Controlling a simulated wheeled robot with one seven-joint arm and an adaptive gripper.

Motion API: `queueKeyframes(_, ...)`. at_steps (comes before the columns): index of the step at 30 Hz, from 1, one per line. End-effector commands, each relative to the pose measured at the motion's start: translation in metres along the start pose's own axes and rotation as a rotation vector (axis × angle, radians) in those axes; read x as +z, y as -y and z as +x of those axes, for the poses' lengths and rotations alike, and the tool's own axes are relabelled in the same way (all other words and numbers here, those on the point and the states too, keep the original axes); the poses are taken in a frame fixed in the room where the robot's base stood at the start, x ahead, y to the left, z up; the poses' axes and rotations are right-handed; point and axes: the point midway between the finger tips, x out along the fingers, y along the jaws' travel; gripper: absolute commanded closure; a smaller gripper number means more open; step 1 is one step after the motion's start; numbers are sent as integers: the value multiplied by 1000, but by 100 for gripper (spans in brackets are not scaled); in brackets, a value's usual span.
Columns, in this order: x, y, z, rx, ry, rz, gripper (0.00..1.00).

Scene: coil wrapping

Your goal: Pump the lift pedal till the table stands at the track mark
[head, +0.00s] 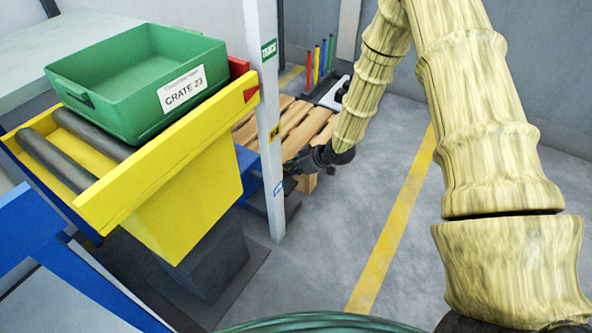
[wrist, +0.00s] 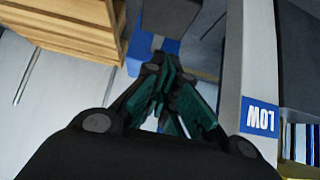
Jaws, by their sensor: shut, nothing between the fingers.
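The lift table (head: 165,165) is yellow with dark rollers and carries a green crate (head: 110,75) labelled CRATE 23. A red pointer (head: 251,92) on its edge is beside a grey post, between a green mark (head: 268,50) above and a yellow mark (head: 275,132) below. A blue LOW mark is lowest; it also shows in the wrist view (wrist: 260,116). My gripper (head: 289,178) is shut and empty, low beside the post. In the wrist view a grey pad (wrist: 168,14), seemingly the pedal, with blue under it, is just beyond the fingertips (wrist: 163,75). Contact is unclear.
A wooden pallet (head: 300,125) lies behind the post, close to my gripper. Coloured rods (head: 320,60) stand at the back. A blue frame (head: 60,255) is at the left. The floor around the yellow line (head: 395,235) is clear.

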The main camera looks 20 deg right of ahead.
Motion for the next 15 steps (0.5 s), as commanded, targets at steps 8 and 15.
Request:
queueKeyframes(8,3,0,51,-1,-1,-2,100)
queueKeyframes(15,18,0,74,-1,-1,-1,100)
